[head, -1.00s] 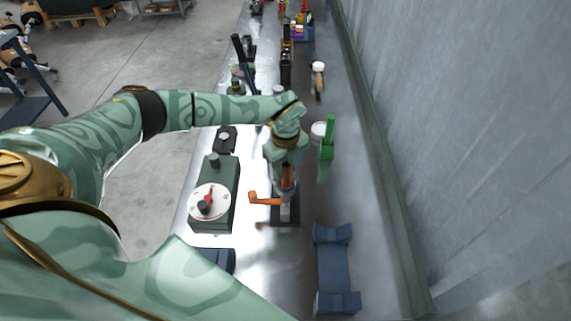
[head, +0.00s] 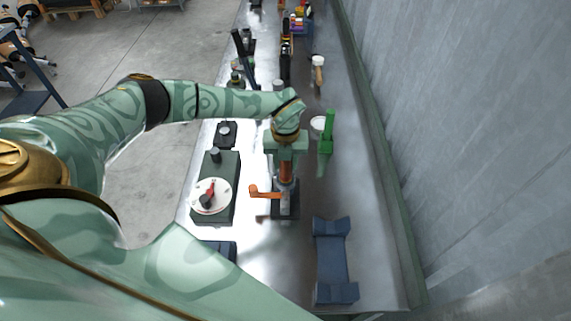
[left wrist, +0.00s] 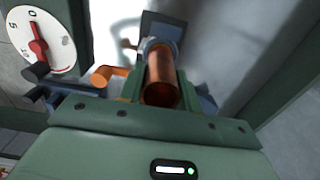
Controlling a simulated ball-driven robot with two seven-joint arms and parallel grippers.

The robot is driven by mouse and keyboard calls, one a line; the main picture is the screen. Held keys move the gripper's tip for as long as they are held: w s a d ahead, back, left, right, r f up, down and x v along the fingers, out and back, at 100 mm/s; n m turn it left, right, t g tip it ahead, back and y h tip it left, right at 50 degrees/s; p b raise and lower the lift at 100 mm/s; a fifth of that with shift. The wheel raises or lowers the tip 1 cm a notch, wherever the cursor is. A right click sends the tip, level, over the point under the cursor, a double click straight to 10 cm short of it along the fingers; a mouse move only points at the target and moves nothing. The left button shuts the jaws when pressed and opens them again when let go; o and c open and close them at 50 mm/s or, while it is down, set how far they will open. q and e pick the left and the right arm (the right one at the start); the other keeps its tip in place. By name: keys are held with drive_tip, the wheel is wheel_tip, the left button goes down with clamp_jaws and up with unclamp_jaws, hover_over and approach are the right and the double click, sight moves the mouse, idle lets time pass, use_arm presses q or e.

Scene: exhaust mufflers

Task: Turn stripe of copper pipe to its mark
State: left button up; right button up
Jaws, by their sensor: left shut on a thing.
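The copper pipe (head: 286,172) stands upright in a dark holder (head: 287,205) on the metal bench. An orange lever (head: 264,193) sticks out to the left of the holder. My left gripper (head: 286,158) is above the holder and shut around the pipe's upper part. In the left wrist view the copper pipe (left wrist: 161,78) shows its open end close to the gripper body, with the orange lever (left wrist: 108,76) to its left. I cannot make out a stripe or a mark in either view. My right gripper is not in view.
A dark green box with a white dial (head: 211,195) and red pointer stands left of the holder. A green upright piece (head: 328,132) stands to the right, and a blue cradle (head: 331,262) lies front right. The wall (head: 470,150) bounds the bench's right side.

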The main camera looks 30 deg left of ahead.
use_arm(q)
drive_tip(key=o, duration=1.2)
drive_tip(key=shift+c, duration=0.2)
